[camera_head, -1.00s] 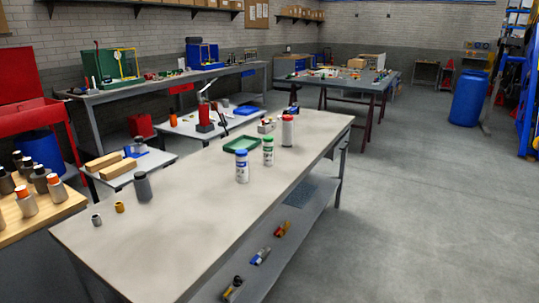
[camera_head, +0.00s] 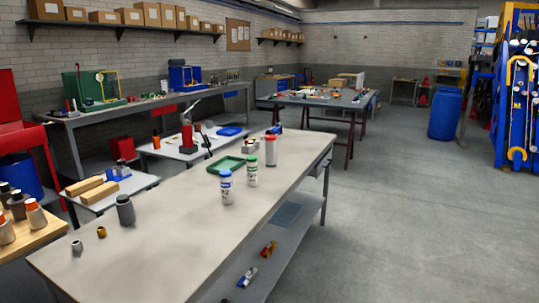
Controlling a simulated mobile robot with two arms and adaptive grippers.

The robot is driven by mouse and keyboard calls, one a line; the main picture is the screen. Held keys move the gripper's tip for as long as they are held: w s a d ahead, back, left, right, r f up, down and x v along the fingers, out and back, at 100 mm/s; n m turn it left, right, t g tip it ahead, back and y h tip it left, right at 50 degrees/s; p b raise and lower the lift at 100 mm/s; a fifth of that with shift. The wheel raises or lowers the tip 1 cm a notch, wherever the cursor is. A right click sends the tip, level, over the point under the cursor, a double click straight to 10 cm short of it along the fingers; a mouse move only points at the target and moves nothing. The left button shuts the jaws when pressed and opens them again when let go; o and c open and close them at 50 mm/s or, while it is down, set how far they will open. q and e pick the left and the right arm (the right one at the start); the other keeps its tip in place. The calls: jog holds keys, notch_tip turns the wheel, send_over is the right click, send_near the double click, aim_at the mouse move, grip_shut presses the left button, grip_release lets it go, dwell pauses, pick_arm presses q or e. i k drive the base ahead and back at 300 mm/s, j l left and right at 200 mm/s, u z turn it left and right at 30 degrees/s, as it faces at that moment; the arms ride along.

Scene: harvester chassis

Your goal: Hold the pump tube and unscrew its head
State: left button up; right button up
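No gripper or arm of mine shows in the head view. Several upright containers stand on the long pale workbench (camera_head: 175,225). A grey bottle with a narrower top (camera_head: 125,210) stands toward the near left. A white bottle with a blue cap (camera_head: 226,188), a white bottle with a green cap (camera_head: 252,172) and a whitish cylinder with a red top (camera_head: 271,151) stand toward the right. I cannot tell which of these, if any, is the pump tube.
A green tray (camera_head: 226,165), a small brass piece (camera_head: 101,232) and a small grey piece (camera_head: 77,246) also rest on the workbench. A wooden-topped table (camera_head: 30,245) with several bottles is at the left. The floor (camera_head: 430,220) to the right is clear.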

aim_at(271, 147)
jog(key=i+l+z, duration=0.1)
jog(key=z, duration=0.95)
jog(key=i, duration=3.3)
